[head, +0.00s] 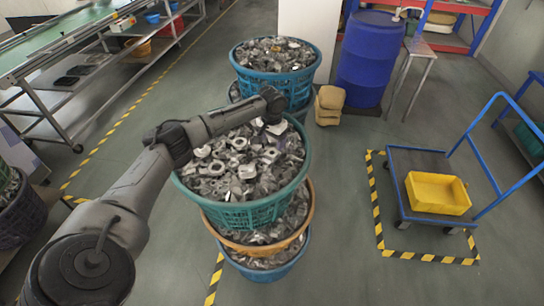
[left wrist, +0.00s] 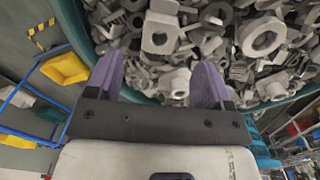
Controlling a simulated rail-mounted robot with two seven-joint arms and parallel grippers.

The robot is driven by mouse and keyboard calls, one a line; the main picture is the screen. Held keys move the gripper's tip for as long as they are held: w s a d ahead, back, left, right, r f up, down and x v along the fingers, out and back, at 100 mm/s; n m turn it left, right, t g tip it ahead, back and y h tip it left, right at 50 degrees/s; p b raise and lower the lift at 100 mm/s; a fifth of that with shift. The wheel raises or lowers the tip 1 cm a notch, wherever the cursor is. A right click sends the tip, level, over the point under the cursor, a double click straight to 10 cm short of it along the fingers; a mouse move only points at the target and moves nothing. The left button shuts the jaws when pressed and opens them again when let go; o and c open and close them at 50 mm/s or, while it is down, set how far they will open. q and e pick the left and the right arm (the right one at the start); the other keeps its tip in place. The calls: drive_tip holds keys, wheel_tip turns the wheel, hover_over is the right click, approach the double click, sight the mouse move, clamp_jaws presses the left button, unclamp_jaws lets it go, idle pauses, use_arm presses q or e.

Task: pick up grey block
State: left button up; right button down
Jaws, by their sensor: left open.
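Many grey metal parts (left wrist: 160,33) fill the green basket (head: 240,215), which tops a stack of baskets. I cannot tell for sure which part is the grey block; a light grey, square-edged piece lies just beyond the fingers in the left wrist view. My left gripper (head: 272,107) is above the far right side of the green basket. Its two purple fingers (left wrist: 158,82) are spread apart with nothing held between them. My arm hides part of the basket's left and far side. My right gripper is not in view.
A blue basket of parts (head: 275,80) stands behind the green one. An orange basket (head: 300,243) is underneath. A blue drum (head: 368,60), a cart with a yellow bin (head: 437,193), and a shelf bench (head: 60,50) stand around. Floor is clear between basket and cart.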

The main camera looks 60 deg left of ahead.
sight(272, 153)
use_arm(q)
drive_tip(key=shift+f, duration=3.55)
drive_tip(key=shift+c, duration=0.2)
drive_tip(key=c, duration=1)
drive_tip(key=shift+r, duration=0.1)
drive_tip(key=shift+c, duration=0.2)
